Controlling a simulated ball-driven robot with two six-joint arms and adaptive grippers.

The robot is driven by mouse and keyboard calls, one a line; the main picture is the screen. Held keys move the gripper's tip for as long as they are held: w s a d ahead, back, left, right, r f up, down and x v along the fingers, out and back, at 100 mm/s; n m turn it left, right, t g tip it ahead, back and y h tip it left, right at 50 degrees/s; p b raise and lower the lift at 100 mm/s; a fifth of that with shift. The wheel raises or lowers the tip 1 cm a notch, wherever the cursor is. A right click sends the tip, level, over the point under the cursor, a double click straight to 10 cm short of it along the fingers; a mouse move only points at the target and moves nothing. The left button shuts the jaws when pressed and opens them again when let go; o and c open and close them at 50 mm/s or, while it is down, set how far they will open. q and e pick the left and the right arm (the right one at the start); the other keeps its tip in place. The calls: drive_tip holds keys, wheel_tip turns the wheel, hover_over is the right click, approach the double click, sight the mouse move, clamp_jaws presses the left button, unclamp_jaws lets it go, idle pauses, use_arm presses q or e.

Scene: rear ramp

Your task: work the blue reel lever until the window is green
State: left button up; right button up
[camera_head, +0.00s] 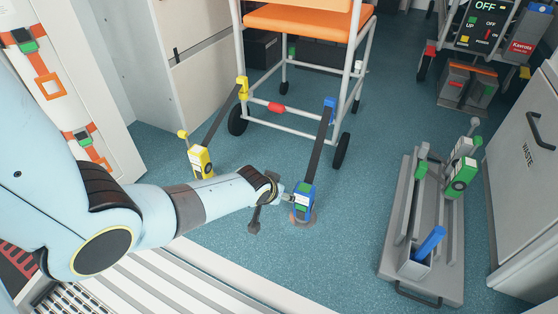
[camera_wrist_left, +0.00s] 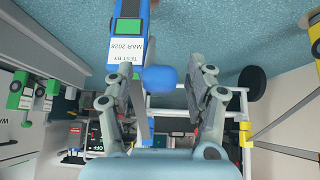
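The blue reel (camera_head: 303,202) stands on the floor, with a dark strap (camera_head: 317,150) running up to a blue hook (camera_head: 329,104) on the orange chair's frame. In the left wrist view the reel (camera_wrist_left: 127,38) shows a white test label. Its lever's rounded blue knob (camera_wrist_left: 160,79) appears between my left gripper's fingertips, with a visible gap to the right finger. My left gripper (camera_head: 274,202) is open, just left of the reel. My right gripper is in neither view.
A yellow reel (camera_head: 201,162) with its strap stands to the left. The orange chair (camera_head: 296,22) stands behind. A grey floor rack (camera_head: 437,272) with green reels and a blue-handled item lies right. Blue floor between is clear.

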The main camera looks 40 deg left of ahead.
use_arm(q)
drive_tip(key=shift+r, duration=0.2)
drive_tip(key=v, duration=1.2)
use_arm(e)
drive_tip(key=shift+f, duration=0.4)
